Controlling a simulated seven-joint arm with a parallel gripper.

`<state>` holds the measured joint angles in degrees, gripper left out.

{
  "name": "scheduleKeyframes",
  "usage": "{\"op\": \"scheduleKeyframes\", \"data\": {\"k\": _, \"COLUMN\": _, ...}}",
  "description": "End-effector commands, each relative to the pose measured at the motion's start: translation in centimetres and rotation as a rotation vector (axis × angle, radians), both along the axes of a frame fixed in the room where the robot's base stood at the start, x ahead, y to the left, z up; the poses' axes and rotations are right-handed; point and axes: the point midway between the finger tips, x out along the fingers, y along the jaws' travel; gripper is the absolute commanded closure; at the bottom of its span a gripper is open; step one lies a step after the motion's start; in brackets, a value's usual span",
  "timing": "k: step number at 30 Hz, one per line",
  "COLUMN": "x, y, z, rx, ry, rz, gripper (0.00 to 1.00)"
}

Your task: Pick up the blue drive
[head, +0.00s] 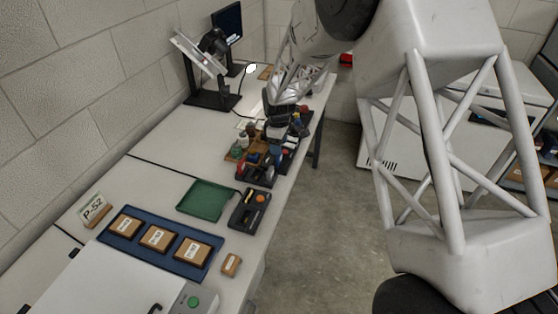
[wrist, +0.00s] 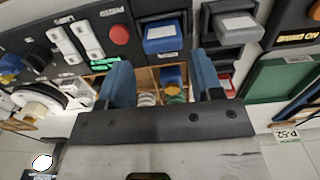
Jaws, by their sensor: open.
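A blue block with a white label (wrist: 164,36), which looks like the blue drive, sits in a dark holder at the upper middle of the wrist view. A similar grey block (wrist: 237,25) sits in a holder to its right. My gripper (wrist: 160,70) is open, its two blue-grey fingers apart and nothing held between them. The labelled blue block lies beyond the fingertips, apart from them. In the head view my gripper (head: 284,128) is over the cluttered part of the bench, and the drive is too small to tell there.
A wooden compartment box with small coloured items (wrist: 172,77) shows between the fingers. A panel with a red button (wrist: 119,35) is beside the blue block. On the bench are a green tray (head: 206,200) and a blue mat (head: 196,271) with three boxes. A wall borders the left.

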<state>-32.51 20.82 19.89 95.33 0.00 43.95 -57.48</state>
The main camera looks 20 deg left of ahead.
Motion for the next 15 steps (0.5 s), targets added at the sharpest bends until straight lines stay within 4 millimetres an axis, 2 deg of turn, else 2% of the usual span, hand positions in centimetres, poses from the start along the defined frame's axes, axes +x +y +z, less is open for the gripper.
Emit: {"op": "scheduleKeyframes", "data": {"k": 15, "x": -0.07, "y": -0.06, "z": -0.92, "rx": 0.0, "ry": 0.001, "rz": 0.0, "gripper": 0.4}}
